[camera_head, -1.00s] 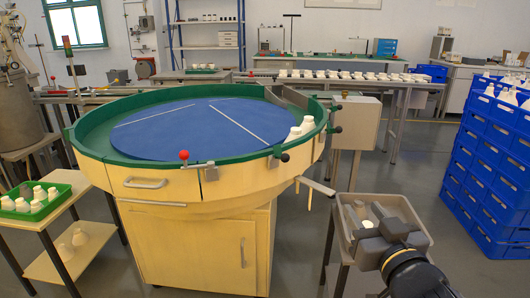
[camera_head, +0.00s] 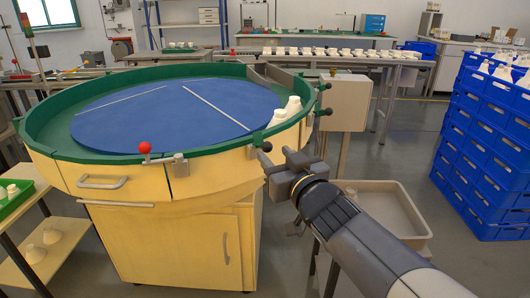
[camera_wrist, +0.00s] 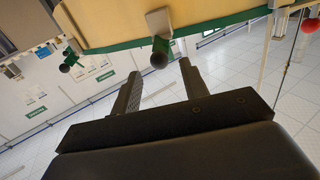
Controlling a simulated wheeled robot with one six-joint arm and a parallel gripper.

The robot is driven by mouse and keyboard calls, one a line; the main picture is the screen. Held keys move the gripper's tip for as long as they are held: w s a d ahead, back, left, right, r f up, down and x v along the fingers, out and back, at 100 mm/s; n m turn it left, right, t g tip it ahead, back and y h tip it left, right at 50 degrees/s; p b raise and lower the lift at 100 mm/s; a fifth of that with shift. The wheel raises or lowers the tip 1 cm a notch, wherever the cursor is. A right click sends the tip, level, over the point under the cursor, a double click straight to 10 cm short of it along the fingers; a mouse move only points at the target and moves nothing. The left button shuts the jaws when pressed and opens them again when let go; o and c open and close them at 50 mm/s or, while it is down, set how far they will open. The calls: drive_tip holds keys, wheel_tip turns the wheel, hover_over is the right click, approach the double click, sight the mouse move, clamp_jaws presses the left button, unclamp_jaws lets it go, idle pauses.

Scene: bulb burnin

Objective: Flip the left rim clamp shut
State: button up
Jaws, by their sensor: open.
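The round table's green rim (camera_head: 100,158) carries two clamps with dark knobs and green levers. The left dark-knobbed clamp (camera_head: 266,147) sits on the front right of the rim; its metal bracket (camera_wrist: 158,22) and dark knob (camera_wrist: 158,58) show in the wrist view. The right dark-knobbed clamp (camera_head: 327,112) is farther back, also in the wrist view (camera_wrist: 66,66). A red-knobbed fitting (camera_head: 146,148) is on the front rim. My gripper (camera_head: 277,160) is open and empty close by the left dark-knobbed clamp, the knob between or just beyond its fingertips (camera_wrist: 158,74). Contact cannot be told.
White bottles (camera_head: 287,109) stand inside the rim near the clamps. A grey tray (camera_head: 408,215) is on a stand below my arm at right. Blue crates (camera_head: 490,150) are stacked at far right. A green tray of white bottles (camera_head: 14,195) is at left.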

sight(269, 149)
drive_tip(key=shift+b+x, duration=0.7)
drive_tip(key=shift+x, duration=2.05)
drive_tip(key=c, duration=0.8)
